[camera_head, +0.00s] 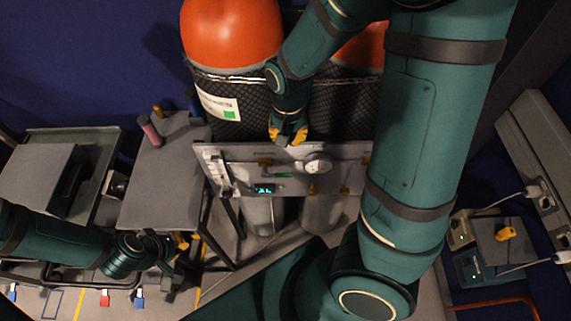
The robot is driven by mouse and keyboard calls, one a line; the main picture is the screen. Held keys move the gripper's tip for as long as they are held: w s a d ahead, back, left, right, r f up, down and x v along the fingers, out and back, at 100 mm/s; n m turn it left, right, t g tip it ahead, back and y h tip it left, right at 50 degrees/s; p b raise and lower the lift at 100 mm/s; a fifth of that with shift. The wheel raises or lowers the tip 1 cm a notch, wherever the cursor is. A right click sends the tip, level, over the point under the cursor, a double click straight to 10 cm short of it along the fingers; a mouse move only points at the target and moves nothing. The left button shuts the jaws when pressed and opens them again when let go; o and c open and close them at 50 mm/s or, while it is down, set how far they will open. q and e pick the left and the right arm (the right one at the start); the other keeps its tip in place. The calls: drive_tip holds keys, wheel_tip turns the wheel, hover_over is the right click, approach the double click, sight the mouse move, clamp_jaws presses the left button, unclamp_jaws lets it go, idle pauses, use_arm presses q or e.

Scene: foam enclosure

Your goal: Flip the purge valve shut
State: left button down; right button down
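A grey control panel (235,180) stands in front of two tanks. It carries a round white gauge (317,164), a small lit display (265,189), a green part (284,175) and several small brass-coloured fittings, one at the upper left (265,162) and one below the gauge (313,190). I cannot tell which of these is the purge valve or how its handle lies. My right gripper (288,138) points down at the panel's top edge, left of the gauge; its yellow finger parts show, but not whether they meet. My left gripper (178,262) is low at the left, away from the panel, its fingers unclear.
Two orange-topped tanks (232,35) in dark mesh stand behind the panel. A grey table (160,185) with a pink cylinder (151,131) stands left of it. Boxes with cables (500,243) are at the right. My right arm covers much of the right centre.

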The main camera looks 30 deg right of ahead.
wheel_tip(320, 180, down, 14)
drive_tip(key=b, duration=0.4)
idle(0.4)
drive_tip(key=shift+d+f+b, duration=0.1)
drive_tip(key=shift+f+b, duration=0.25)
drive_tip(key=shift+f, duration=0.1)
